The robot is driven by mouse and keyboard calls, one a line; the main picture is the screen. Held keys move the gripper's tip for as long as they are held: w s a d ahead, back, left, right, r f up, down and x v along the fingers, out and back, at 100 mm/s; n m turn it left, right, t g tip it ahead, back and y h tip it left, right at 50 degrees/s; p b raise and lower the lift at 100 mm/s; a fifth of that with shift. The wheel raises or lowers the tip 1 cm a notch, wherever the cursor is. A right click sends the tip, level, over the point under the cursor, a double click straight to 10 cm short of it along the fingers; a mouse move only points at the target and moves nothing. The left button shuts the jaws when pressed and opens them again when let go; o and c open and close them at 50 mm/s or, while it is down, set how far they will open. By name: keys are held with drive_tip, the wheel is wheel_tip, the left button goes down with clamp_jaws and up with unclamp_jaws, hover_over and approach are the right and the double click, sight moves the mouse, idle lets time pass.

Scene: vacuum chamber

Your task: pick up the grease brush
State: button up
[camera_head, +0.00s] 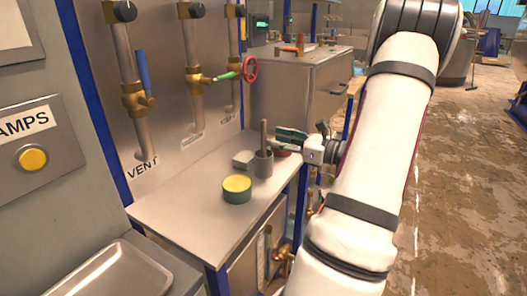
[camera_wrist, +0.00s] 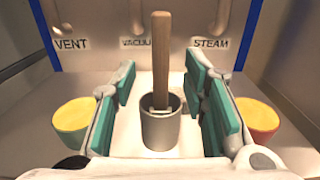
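The grease brush stands upright in a grey cup, its wooden handle (camera_head: 264,134) pointing up; its bristles are hidden inside. The handle (camera_wrist: 161,55) and the cup (camera_wrist: 160,130) also show in the wrist view. In the head view the cup (camera_head: 263,165) stands on the metal bench. My gripper (camera_head: 290,137) is just right of the handle in the head view. In the wrist view my gripper (camera_wrist: 161,75) is open, teal pads left and right of the handle, with visible gaps. It holds nothing.
A yellow-topped tin (camera_head: 237,188) stands on the bench (camera_head: 190,215) near the cup. A small grey block (camera_head: 243,159) lies behind it. A red yellow-topped tin (camera_wrist: 257,118) stands right in the wrist view. Pipes and a red handwheel (camera_head: 250,70) are on the wall panel.

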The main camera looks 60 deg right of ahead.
sight(266, 136)
drive_tip(key=w, duration=0.5)
drive_tip(key=shift+w+a+b, duration=0.1)
drive_tip(key=shift+a+b, duration=0.05)
drive_tip(key=shift+b, duration=0.2)
drive_tip(key=shift+c, duration=0.2)
clamp_jaws()
